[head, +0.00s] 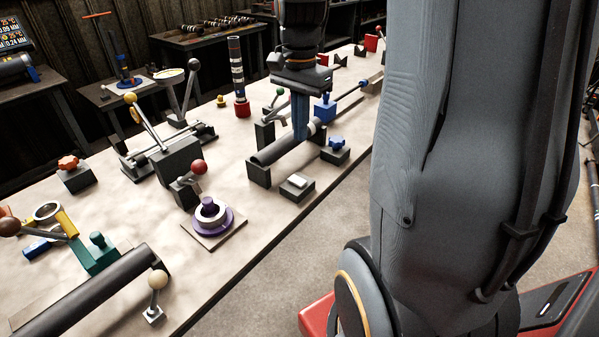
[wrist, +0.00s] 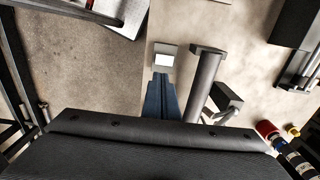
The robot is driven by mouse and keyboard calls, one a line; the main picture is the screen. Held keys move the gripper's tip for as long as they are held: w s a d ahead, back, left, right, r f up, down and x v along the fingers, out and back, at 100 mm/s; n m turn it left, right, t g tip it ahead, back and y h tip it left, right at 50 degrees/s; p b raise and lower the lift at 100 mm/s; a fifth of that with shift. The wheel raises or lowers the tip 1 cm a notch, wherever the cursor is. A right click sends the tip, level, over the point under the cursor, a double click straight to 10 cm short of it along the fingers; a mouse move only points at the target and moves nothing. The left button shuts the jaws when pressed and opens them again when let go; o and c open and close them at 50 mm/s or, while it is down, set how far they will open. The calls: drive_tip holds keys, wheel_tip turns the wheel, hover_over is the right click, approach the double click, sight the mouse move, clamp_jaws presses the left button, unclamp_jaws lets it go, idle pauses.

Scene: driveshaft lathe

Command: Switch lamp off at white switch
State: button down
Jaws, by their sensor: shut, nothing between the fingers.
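The white switch (head: 298,181) is a small pale rocker on a dark square block, on the bench near its right edge in the head view. In the wrist view the white switch (wrist: 165,60) lies just beyond the fingertips. My gripper (head: 300,136) points down with its blue fingers together and empty, above and behind the switch in the head view. In the wrist view the gripper (wrist: 160,80) appears close to the switch, but the height gap cannot be told. I cannot pick out the lamp in either view.
A dark bar (head: 285,146) on supports lies beside the fingers; it also shows in the wrist view (wrist: 204,80). A blue knob block (head: 336,150) stands right of the switch. A purple round piece (head: 209,215) and a red-balled lever (head: 199,167) are to its left.

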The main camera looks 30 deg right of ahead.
sight(297, 180)
wheel_tip(297, 180, down, 13)
drive_tip(key=p, duration=0.3)
drive_tip(key=shift+s+f, duration=0.15)
idle(0.3)
drive_tip(key=shift+f, duration=0.15)
drive_tip(key=shift+w+a+r, duration=0.2)
drive_tip(key=shift+w, duration=0.5)
